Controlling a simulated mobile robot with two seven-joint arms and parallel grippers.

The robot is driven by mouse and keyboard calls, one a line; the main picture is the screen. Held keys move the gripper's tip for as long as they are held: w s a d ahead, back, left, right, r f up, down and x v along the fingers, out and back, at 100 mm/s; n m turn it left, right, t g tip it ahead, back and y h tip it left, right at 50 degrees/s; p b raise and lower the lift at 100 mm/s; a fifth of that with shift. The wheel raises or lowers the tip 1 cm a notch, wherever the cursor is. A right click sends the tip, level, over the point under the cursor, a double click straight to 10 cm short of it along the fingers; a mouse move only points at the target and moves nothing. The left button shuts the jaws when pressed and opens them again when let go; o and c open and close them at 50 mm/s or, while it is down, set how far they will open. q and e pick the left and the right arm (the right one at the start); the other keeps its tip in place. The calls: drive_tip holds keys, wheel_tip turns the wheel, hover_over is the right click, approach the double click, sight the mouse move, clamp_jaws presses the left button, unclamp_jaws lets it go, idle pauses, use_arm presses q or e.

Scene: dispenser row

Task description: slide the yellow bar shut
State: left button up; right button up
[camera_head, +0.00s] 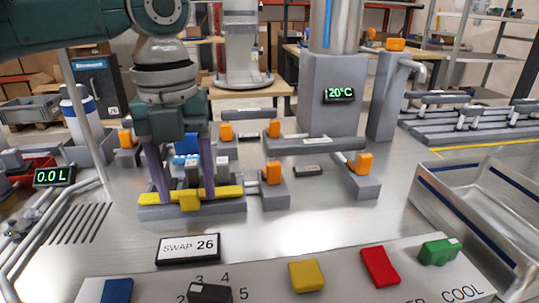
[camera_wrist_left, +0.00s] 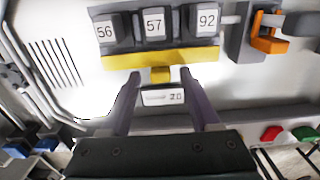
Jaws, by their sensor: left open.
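The yellow bar (camera_head: 228,192) lies across the front of a low grey dock (camera_head: 150,212) left of centre, with a short yellow tab at its middle. In the left wrist view, the bar (camera_wrist_left: 118,61) runs along the near side of three dark blocks (camera_wrist_left: 154,28) marked 56, 57 and 92. My left gripper (camera_head: 184,198) reaches down over the bar with its purple fingers spread. In the left wrist view, the gripper (camera_wrist_left: 160,74) has its fingertips on either side of the tab (camera_wrist_left: 160,76), with gaps on both sides. My right gripper is not in view.
A SWAP 26 sign (camera_head: 188,248) stands in front of the dock. Orange-handled valves (camera_head: 272,173) and grey pipes stand right of it. A row of coloured buttons (camera_head: 306,275) lines the front panel. A metal bin (camera_head: 470,205) is at right.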

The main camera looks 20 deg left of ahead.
use_arm(q)
drive_tip(key=shift+c, duration=0.3)
clamp_jaws()
idle(1.1)
